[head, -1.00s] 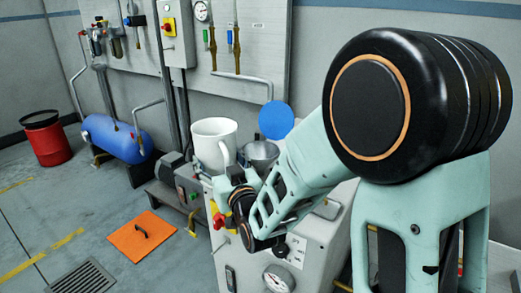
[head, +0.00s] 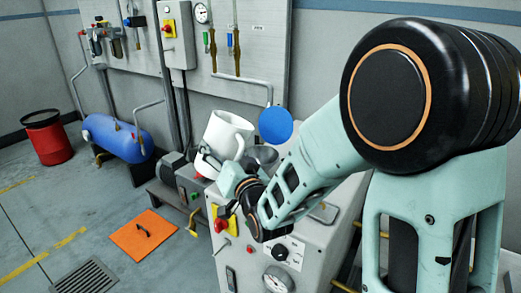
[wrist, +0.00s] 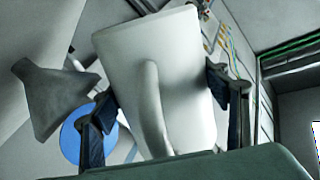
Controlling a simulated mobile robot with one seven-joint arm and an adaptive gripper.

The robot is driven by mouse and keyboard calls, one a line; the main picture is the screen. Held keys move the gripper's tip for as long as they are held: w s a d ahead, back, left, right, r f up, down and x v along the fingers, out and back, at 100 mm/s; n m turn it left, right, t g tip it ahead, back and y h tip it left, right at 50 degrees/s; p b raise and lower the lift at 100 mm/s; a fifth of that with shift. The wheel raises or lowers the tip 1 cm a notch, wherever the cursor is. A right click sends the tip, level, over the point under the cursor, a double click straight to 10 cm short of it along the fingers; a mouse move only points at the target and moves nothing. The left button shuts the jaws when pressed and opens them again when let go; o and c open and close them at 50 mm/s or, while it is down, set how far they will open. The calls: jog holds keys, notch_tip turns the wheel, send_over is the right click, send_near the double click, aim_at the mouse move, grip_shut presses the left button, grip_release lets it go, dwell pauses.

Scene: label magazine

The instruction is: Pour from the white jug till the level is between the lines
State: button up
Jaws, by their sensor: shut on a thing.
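The white jug (head: 229,133) is held above the grey machine, its top leaning to the right toward the funnel. My gripper (wrist: 160,90) is shut on the jug, with one dark finger on each side of its body; the jug's handle faces the wrist camera. The grey funnel (head: 266,154) is just right of the jug, partly hidden by my arm and the jug; it also shows in the wrist view (wrist: 48,96), apart from the jug. I see no stream of liquid. The jug's contents and any level lines cannot be made out.
A round blue disc (head: 275,125) stands behind the funnel. The grey machine (head: 310,240) has knobs and a gauge on its front. An orange plate (head: 143,234) lies on the floor at left, near a drain grate (head: 86,277). A blue tank (head: 117,136) stands behind.

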jog(key=shift+w+d+r+m+p, duration=0.1)
jog(key=shift+d+r+m+p, duration=0.15)
jog(key=shift+r+m+p, duration=0.5)
jog(key=shift+w+d+r+m+p, duration=0.1)
jog(key=shift+d+r+m+p, duration=0.2)
jog(key=shift+p, duration=0.7)
jog(key=shift+f+m+b, duration=0.3)
jog(key=shift+m+b, duration=0.15)
jog(key=shift+b, duration=0.05)
jog(key=shift+r+m, duration=0.1)
jog(key=shift+m, duration=0.5)
jog(key=shift+m+b, duration=0.35)
jog(key=shift+m, duration=1.15)
jog(key=shift+f+m, duration=0.25)
jog(key=shift+m, duration=0.35)
jog(key=shift+r, duration=0.1)
